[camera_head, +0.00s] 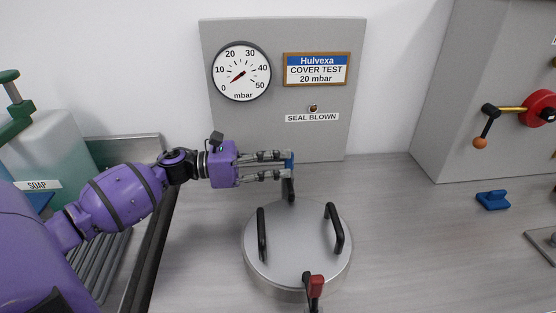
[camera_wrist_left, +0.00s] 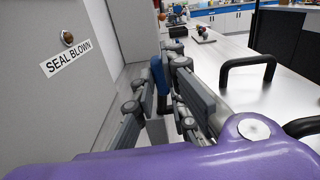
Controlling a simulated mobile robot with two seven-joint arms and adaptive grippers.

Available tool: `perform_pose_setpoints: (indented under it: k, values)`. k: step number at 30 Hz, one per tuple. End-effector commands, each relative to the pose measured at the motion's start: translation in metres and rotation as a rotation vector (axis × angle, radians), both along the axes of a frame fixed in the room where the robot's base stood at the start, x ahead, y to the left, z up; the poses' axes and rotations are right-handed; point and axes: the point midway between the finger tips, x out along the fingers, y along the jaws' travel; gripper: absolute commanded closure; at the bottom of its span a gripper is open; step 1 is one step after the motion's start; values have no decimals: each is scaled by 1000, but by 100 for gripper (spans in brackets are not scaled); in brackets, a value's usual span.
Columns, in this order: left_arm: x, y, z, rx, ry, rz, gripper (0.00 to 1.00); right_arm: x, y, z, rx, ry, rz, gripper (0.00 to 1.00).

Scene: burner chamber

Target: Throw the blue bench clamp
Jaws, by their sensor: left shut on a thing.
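The blue bench clamp (camera_head: 290,158) is at the back rim of the round metal cover (camera_head: 296,240). Its blue handle stands roughly upright, and a dark part shows below it. My left gripper (camera_head: 287,166) reaches in from the left with its fingers shut on the blue handle. In the left wrist view the blue handle (camera_wrist_left: 160,76) stands between the finger pads. The fingers hide part of the clamp. A red-handled clamp (camera_head: 316,287) is at the front rim of the cover. My right gripper is not in view.
A gauge (camera_head: 241,71) and a "SEAL BLOWN" label (camera_head: 312,118) are on the grey panel behind. Black handles (camera_head: 335,228) stand up from the cover. A blue block (camera_head: 493,201) lies on the right, below a red valve (camera_head: 540,108). The bench between is clear.

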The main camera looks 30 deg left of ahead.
Motion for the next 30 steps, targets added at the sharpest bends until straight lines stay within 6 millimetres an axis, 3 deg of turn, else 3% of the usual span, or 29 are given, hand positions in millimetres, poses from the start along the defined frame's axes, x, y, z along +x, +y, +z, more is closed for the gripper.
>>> perform_pose_setpoints:
  k: [10, 11, 15, 25, 30]
  values:
    - [0, 0, 0, 1, -1, 1, 100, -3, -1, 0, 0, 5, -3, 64]
    - [0, 0, 0, 1, -1, 1, 85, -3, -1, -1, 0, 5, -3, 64]
    - [0, 0, 0, 1, -1, 1, 69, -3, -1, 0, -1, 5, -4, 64]
    - [-1, 2, 0, 0, 0, 1, 69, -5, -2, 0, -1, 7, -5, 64]
    - [-14, 19, -1, 0, 1, 3, 69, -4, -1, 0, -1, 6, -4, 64]
